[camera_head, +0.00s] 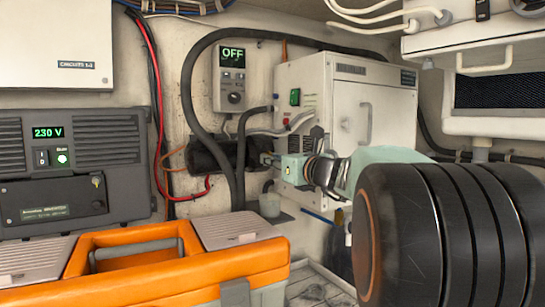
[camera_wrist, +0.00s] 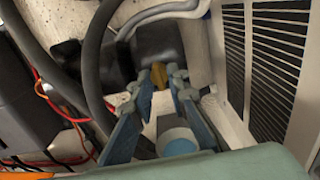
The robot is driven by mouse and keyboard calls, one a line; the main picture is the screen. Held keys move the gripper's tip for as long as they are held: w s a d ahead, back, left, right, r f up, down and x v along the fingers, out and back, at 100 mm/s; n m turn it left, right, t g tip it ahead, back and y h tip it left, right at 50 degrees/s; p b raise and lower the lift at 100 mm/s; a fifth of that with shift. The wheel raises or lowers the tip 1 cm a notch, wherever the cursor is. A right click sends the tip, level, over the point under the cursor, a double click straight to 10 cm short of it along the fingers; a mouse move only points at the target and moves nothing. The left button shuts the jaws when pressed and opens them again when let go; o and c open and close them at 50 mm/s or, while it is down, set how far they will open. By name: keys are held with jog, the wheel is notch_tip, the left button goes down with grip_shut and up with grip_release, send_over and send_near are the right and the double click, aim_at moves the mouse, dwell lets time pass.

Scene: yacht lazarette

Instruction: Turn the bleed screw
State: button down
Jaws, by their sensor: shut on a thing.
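The bleed screw (camera_wrist: 159,76) is a small brass-yellow piece at the centre of the wrist view, against a dark housing (camera_wrist: 158,45). My gripper (camera_head: 268,160) reaches in from the right in the head view, in front of the white cabinet. In the wrist view its two blue fingers are closed in on the screw from both sides, with their grey tips against it. The screw's turned angle cannot be told. In the head view the fingertips are at the right end of the black cylindrical housing (camera_head: 212,154), and the screw is too small to make out.
A grey cup (camera_head: 270,205) stands below the gripper; blue shows inside it in the wrist view (camera_wrist: 178,141). Thick black hoses (camera_head: 187,100) run close by. A white cabinet (camera_head: 345,95) stands behind. An orange toolbox (camera_head: 205,268) fills the lower left foreground.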

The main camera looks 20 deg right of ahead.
dwell(0.3)
jog(key=c, duration=1.8)
grip_release()
jog(key=shift+c, duration=0.2)
jog(key=s+d, duration=0.1)
jog(key=s, duration=0.6)
jog(key=shift+s+d, duration=0.15)
jog(key=shift+d, duration=0.05)
